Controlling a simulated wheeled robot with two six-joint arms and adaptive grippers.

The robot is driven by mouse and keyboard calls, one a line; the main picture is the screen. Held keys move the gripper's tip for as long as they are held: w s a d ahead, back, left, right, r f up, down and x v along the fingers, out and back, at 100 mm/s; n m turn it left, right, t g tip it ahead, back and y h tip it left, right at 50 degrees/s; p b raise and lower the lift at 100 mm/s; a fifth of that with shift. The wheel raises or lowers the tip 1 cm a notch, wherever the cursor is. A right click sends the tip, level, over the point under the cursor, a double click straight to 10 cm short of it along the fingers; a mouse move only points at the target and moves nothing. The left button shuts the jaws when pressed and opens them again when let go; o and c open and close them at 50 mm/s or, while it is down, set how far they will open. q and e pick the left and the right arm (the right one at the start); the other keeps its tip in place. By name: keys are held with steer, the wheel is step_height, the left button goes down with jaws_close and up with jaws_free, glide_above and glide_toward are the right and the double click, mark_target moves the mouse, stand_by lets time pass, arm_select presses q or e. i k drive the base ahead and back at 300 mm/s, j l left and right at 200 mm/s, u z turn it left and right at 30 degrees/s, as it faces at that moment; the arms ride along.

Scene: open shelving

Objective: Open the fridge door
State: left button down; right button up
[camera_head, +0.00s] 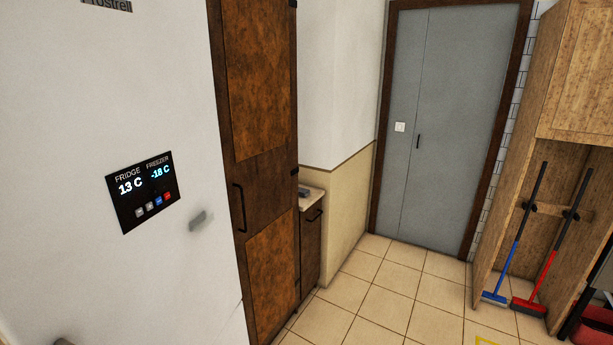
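The fridge (130,80) fills the left of the head view as a large white front, close to me. It has a black display panel (145,190) reading fridge 13 C and freezer -18 C. A small grey protruding piece (198,219) sits right of the panel; it may be part of a handle. Another grey piece (66,341) is cut off at the bottom edge; I cannot tell what it is. I see no open gap at the door. Neither of my grippers is in view.
A tall brown cabinet (262,90) with a dark handle stands right of the fridge, beside a low counter (312,199). A grey door (450,110) is at the back. Open shelving at right holds a blue broom (494,298) and red broom (530,306). Tiled floor (390,300) is clear between.

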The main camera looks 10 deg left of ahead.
mark_target(109, 109)
steer(key=u, duration=1.3)
